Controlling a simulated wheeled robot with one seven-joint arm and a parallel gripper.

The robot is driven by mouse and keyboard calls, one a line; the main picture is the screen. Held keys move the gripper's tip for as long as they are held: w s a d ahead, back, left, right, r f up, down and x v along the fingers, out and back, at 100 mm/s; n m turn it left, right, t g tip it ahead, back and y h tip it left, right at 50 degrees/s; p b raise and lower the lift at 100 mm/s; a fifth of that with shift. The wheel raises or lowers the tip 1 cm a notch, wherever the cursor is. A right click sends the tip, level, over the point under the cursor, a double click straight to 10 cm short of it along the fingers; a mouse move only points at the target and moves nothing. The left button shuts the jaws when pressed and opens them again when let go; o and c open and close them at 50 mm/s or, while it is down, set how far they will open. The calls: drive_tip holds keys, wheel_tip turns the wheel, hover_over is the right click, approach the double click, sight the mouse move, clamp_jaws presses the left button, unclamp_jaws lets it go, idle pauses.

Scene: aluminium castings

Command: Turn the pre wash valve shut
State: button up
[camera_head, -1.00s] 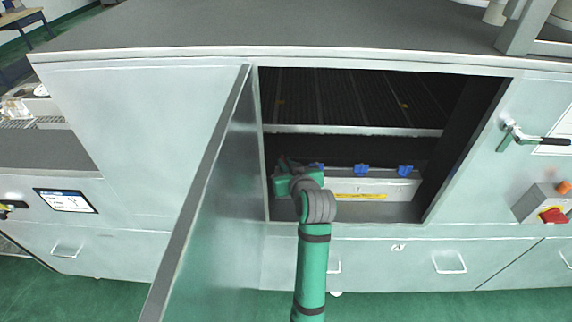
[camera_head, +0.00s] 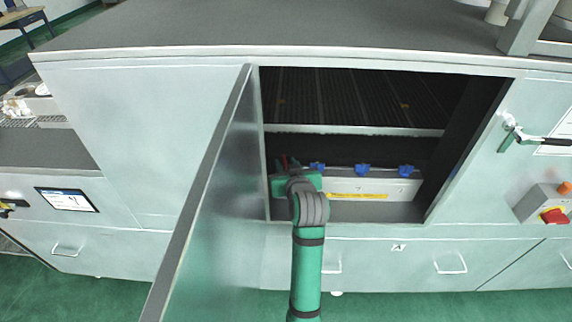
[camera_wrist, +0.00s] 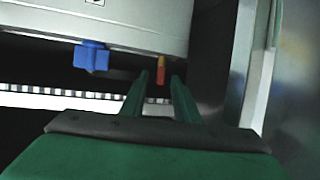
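Inside the open cabinet, a row of blue valve handles (camera_head: 362,169) stands along the top of a pale box with a yellow label strip. The blue handle closest to my gripper (camera_head: 318,167) also shows in the wrist view (camera_wrist: 91,57), left of my fingers. A small red and yellow piece (camera_wrist: 160,70) shows between my fingertips. My gripper (camera_wrist: 158,80) is open, its two fingers apart, with visible gaps around that piece. I cannot read which valve is the pre wash one.
The open cabinet door (camera_head: 205,200) stands close to the left of my arm. The opening's right wall (camera_head: 465,150) and a shelf edge (camera_head: 350,131) above bound the space. A lever handle (camera_head: 540,140) and red switch (camera_head: 553,215) are on the front at right.

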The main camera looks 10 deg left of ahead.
drive_tip(key=v, duration=1)
drive_tip(key=shift+s, duration=0.2)
